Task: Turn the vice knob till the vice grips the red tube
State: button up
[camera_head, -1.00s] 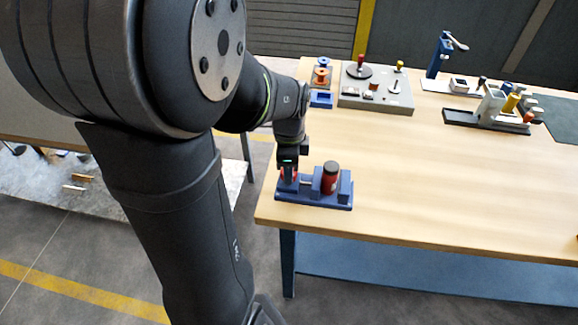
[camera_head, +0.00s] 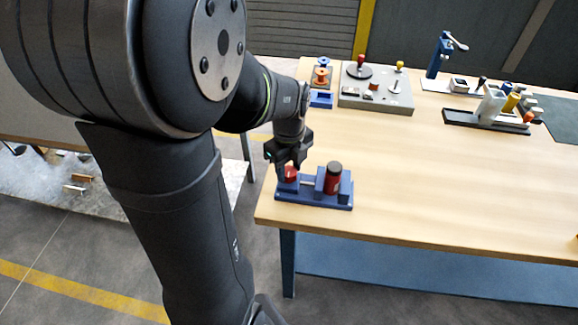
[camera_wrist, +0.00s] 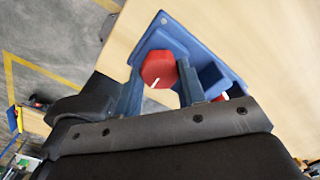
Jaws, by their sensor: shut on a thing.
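The blue vice (camera_head: 290,195) stands at the near left corner of the table. Its red knob (camera_head: 291,173) is at the left end, and it shows in the wrist view (camera_wrist: 158,68) with a white mark on its face. My gripper (camera_head: 288,172) points down over the knob, its two fingers on either side of it and shut on it. The red tube (camera_head: 332,182), with a dark cap, stands upright between the vice jaws. I cannot tell whether both jaws touch it. In the wrist view only a sliver of the tube (camera_wrist: 222,97) shows past my gripper.
The wooden table (camera_head: 420,190) is clear right of the vice. A grey board with a turntable (camera_head: 378,95) and a small blue stand with an orange spool (camera_head: 321,78) are farther back. A dark fixture (camera_head: 478,119) and a blue lever post (camera_head: 438,55) stand at back right.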

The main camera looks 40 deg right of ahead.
aim_at(289, 171)
jog(key=shift+m, duration=0.3)
dwell(0.4)
jog(key=o, duration=0.7)
notch_tip(289, 171, up, 18)
jog(key=shift+f, duration=0.25)
jog(key=shift+f, duration=0.1)
notch_tip(289, 171, down, 17)
jog(key=shift+f, duration=0.15)
dwell(0.5)
